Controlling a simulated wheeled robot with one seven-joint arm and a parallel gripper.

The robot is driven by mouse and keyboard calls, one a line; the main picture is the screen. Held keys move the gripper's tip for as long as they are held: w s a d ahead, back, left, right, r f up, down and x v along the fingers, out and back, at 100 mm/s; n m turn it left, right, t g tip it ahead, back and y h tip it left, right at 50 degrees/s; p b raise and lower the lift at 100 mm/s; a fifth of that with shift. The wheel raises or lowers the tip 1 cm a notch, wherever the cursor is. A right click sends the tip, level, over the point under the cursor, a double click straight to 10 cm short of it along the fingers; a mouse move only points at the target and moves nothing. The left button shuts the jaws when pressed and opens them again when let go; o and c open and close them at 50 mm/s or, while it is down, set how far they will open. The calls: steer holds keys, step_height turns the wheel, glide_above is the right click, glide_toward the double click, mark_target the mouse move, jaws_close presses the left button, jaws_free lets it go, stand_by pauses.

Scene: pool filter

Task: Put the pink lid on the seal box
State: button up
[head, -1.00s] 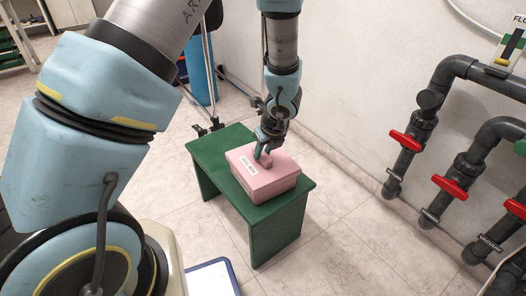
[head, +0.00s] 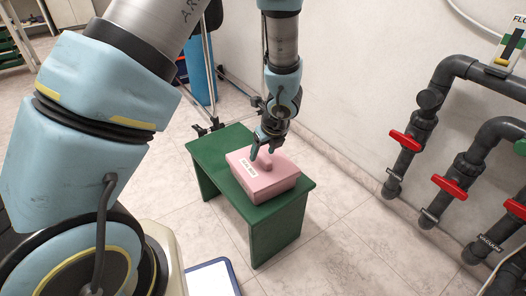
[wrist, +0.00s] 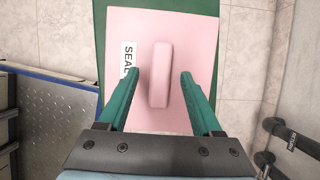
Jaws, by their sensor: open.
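The pink lid (head: 277,168) sits on top of the seal box (head: 270,190), which stands on a green bench. The lid has a raised pink handle block in its middle and a white label. In the wrist view the lid (wrist: 190,45) fills the middle, with the label reading "SEAL" at its left. My gripper (head: 264,153) is just above the lid by the handle. In the wrist view my gripper (wrist: 161,75) is open, one green finger on each side of the handle, with gaps on both sides. The lid hides the inside of the box.
The green bench (head: 215,150) has free room to the left of the box. Dark pipes with red valve handles (head: 406,141) run along the wall at right. A blue-edged tray (head: 212,280) lies at the bottom. A blue cylinder (head: 201,75) stands behind.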

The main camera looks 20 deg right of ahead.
steer(key=p+v, duration=0.4)
steer(key=v, duration=0.6)
steer(key=shift+r, duration=0.15)
steer(key=shift+s, duration=0.1)
